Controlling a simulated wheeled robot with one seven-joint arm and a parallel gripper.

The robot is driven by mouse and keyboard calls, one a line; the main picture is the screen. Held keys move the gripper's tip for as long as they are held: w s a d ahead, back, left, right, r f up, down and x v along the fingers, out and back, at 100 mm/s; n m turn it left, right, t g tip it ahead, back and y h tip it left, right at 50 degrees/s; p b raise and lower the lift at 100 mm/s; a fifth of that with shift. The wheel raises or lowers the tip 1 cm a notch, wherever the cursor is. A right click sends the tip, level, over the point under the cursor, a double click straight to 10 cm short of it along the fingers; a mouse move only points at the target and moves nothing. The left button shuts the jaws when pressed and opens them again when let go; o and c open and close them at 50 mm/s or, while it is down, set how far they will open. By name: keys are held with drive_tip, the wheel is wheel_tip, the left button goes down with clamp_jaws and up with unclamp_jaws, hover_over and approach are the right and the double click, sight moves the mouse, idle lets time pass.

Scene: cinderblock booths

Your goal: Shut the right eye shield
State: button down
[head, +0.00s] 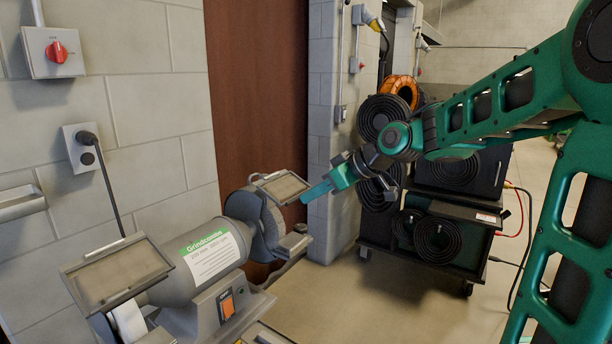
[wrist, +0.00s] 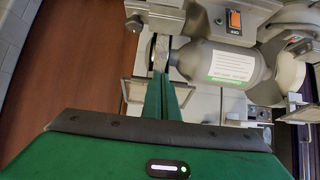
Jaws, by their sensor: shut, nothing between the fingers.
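The right eye shield (head: 284,187) is a framed clear pane above the right wheel (head: 272,222) of the grey bench grinder (head: 212,262). It stands out at a tilt, much like the left eye shield (head: 118,272). My gripper (head: 305,198) is shut and empty, its tip just right of the right shield's edge; I cannot tell whether they touch. In the wrist view, where the grinder appears turned around, my shut fingers (wrist: 168,85) point at the right wheel.
A cinderblock wall with a red-knobbed switch (head: 57,52) and a socket (head: 84,147) is behind the grinder. A dark cart (head: 440,225) with black hose coils stands at the right. The floor (head: 350,305) between is clear.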

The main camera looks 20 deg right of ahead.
drive_tip(key=s+d+r, duration=0.4)
drive_tip(key=s+d, duration=0.3)
drive_tip(key=s, duration=0.2)
drive_tip(key=s+d+f+m+g+h, duration=0.3)
drive_tip(key=s+f+m, duration=0.4)
drive_tip(key=s, duration=0.6)
drive_tip(key=s+d+f+m+g+h, duration=0.2)
drive_tip(key=s+d+f+m+g, duration=0.3)
drive_tip(key=s+f, duration=0.6)
drive_tip(key=s+m, duration=0.1)
drive_tip(key=s, duration=0.2)
drive_tip(key=shift+s+m+h, duration=0.3)
drive_tip(key=shift+m+h, duration=0.1)
drive_tip(key=shift+d, duration=0.1)
drive_tip(key=shift+w+f, duration=0.25)
drive_tip(key=shift+w, duration=0.4)
